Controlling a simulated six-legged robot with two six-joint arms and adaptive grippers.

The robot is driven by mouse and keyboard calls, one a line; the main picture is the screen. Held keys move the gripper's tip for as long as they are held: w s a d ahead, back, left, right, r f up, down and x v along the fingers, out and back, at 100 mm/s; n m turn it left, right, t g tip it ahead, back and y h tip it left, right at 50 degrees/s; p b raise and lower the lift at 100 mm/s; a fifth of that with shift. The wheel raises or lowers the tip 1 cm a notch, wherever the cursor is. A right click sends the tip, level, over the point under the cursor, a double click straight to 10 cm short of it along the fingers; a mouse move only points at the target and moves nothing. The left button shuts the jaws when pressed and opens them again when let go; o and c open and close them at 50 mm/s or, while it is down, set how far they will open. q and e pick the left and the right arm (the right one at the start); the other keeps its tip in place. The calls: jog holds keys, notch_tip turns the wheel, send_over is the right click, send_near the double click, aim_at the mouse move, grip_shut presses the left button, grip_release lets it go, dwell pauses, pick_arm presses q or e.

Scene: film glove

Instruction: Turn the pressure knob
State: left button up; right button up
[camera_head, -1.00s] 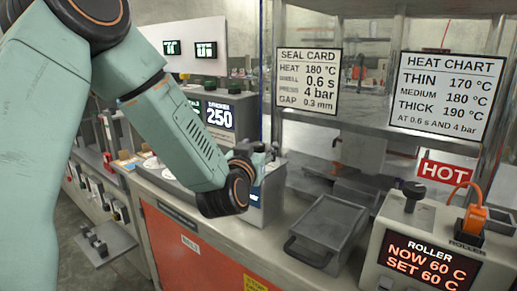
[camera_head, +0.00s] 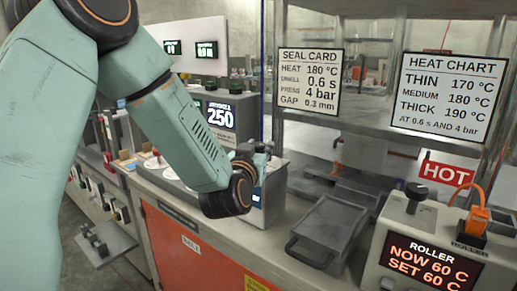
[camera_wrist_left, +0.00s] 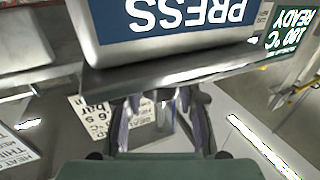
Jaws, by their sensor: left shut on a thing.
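My left arm comes in from the left in the head view and ends at my left gripper (camera_head: 262,152), at the top of a grey box (camera_head: 272,205) on the counter. In the left wrist view the picture is upside down and shows a blue panel marked PRESS (camera_wrist_left: 170,18). The fingers of my left gripper (camera_wrist_left: 160,100) are closed around the pressure knob (camera_wrist_left: 166,112), just by the edge of that unit. The knob is mostly hidden between the fingers, and its pointer cannot be read. My right gripper is not in view.
A grey tray with a handle (camera_head: 318,240) lies on the counter to the right. Beyond it stands the roller unit (camera_head: 415,235), reading now 60 C and set 60 C. The seal card (camera_head: 309,80) lists press 4 bar. A heat chart (camera_head: 447,95) hangs beside it.

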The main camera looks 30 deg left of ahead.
aim_at(257, 151)
pick_arm(q)
jog(key=shift+n+y, duration=0.3)
jog(key=shift+y, duration=0.1)
jog(key=o, duration=1.2)
jog(key=shift+v, duration=3.75)
jog(key=shift+r, duration=0.1)
jog(key=shift+d, duration=0.1)
